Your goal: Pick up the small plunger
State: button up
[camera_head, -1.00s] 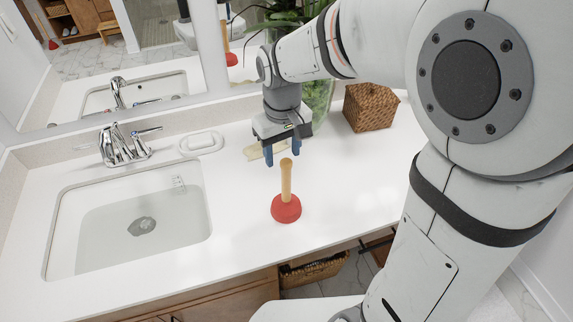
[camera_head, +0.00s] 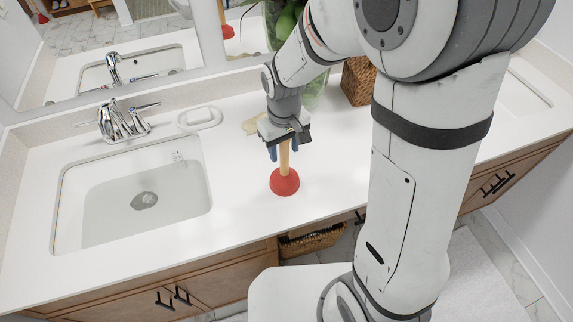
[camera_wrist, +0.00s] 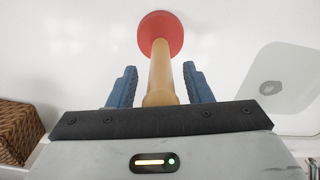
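The small plunger stands upright on the white counter, with a red rubber cup (camera_head: 284,182) and a light wooden handle (camera_head: 284,157). In the wrist view the red cup (camera_wrist: 160,33) is at the top and the handle (camera_wrist: 161,75) runs down towards my gripper. My gripper (camera_head: 280,152) is at the top part of the handle. In the wrist view its two blue fingers (camera_wrist: 160,85) are open, one on each side of the handle, with a visible gap on both sides. The handle's top end is close to the gripper's palm.
A sink (camera_head: 135,200) with a chrome faucet (camera_head: 122,122) is to the left. A soap dish (camera_head: 199,118) lies behind. A wicker basket (camera_head: 359,82) and a plant vase (camera_head: 314,90) stand behind my arm. The counter's front edge is close to the plunger.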

jog(key=c, duration=0.9)
jog(key=shift+r, duration=0.15)
